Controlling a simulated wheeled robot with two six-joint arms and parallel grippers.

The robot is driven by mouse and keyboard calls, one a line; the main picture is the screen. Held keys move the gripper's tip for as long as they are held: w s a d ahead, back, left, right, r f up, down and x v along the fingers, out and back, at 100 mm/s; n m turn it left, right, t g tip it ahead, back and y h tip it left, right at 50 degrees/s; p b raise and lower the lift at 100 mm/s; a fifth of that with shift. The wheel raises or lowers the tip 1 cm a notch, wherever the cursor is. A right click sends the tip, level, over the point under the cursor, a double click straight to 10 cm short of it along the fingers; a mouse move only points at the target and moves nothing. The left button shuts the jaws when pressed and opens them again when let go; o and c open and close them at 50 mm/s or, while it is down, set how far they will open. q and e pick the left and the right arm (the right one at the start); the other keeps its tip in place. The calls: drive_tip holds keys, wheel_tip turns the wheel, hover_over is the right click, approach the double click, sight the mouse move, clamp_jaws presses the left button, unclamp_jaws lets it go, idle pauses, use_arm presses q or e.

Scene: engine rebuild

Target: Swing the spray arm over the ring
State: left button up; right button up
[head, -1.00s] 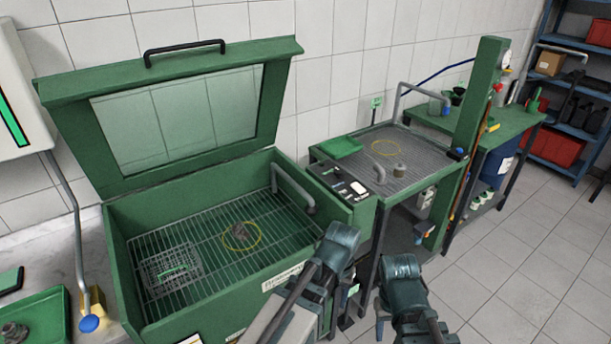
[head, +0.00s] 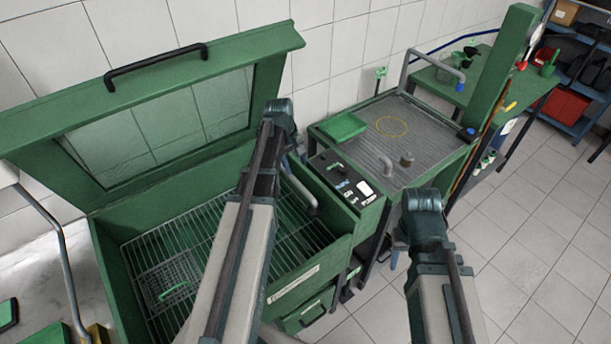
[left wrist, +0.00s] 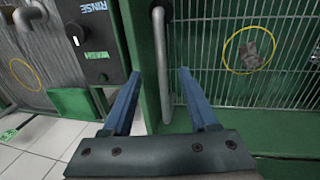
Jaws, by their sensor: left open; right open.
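The spray arm is a bent grey pipe (head: 303,192) at the right inside wall of the open green washer (head: 285,285). In the left wrist view the pipe (left wrist: 162,60) runs between the two blue fingers of my left gripper (left wrist: 159,75), which are open, with gaps visible on both sides. In the head view my left gripper (head: 287,163) hangs over the washer's right side, its fingers partly hidden. A yellow ring (left wrist: 228,52) lies on the wire rack around a small grey-brown part (left wrist: 250,56); my left arm hides both in the head view. My right gripper (head: 394,258) is open and empty, in front of the rinse station.
The washer's windowed lid (head: 30,115) stands raised behind. A small mesh basket (head: 165,280) sits on the rack's left. The rinse station (head: 440,125) has another yellow ring (head: 391,127), a green tray (head: 343,127) and a control panel (head: 345,185). Tiled floor at right is clear.

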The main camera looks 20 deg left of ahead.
sight(303, 188)
use_arm(q)
drive_tip(key=shift+s+d, duration=0.1)
drive_tip(key=f+b, duration=0.4)
drive_tip(key=w+d+f+b, duration=0.1)
drive_tip(key=f+b, duration=0.4)
drive_tip(key=w+f+b, duration=0.1)
drive_tip(key=f+b, duration=0.3)
drive_tip(key=shift+w+d+f+b, duration=0.15)
drive_tip(key=shift+f+b, duration=0.15)
drive_tip(key=shift+r, duration=0.1)
clamp_jaws()
idle(1.1)
